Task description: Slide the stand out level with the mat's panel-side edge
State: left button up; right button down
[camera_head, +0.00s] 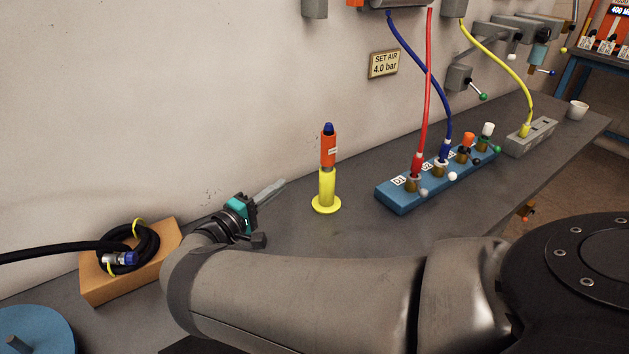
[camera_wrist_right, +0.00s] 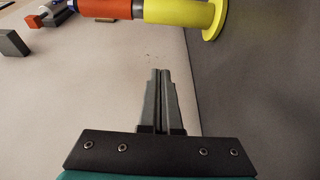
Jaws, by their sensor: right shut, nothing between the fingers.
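A yellow stand (camera_head: 327,190) with a round foot stands upright on the dark bench near the wall. An orange piece with a dark blue top rests on it. In the right wrist view the yellow stand (camera_wrist_right: 180,10) lies across the top edge, partly cut off. My right gripper (camera_head: 283,183) is left of the stand, close to the wall, apart from it. Its fingers (camera_wrist_right: 161,72) are together with nothing between them. I cannot make out a mat or its edge in either view. My left gripper is not in view.
A blue manifold block (camera_head: 405,203) with hoses stands right of the stand, a grey block (camera_head: 533,138) beyond it. Bench between stand and manifold is bare.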

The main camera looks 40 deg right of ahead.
aim_at(327, 168)
jog(key=b+x, duration=0.4)
jog(key=x, duration=0.3)
jog(key=shift+d+f, duration=0.1)
jog(key=shift+d, duration=0.2)
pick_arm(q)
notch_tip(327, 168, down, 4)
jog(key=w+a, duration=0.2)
pick_arm(e)
jog(key=shift+x, duration=0.85)
jog(key=shift+s+a+r+p, duration=0.1)
jog(key=shift+s+p, duration=0.25)
jog(key=shift+s, duration=0.15)
jog(key=shift+s+a+r+p, duration=0.1)
jog(key=shift+s+r+p, duration=0.05)
jog(key=shift+s+p, duration=0.3)
jog(key=shift+s, duration=0.35)
jog(key=shift+s+f, duration=0.15)
jog(key=shift+s, duration=0.5)
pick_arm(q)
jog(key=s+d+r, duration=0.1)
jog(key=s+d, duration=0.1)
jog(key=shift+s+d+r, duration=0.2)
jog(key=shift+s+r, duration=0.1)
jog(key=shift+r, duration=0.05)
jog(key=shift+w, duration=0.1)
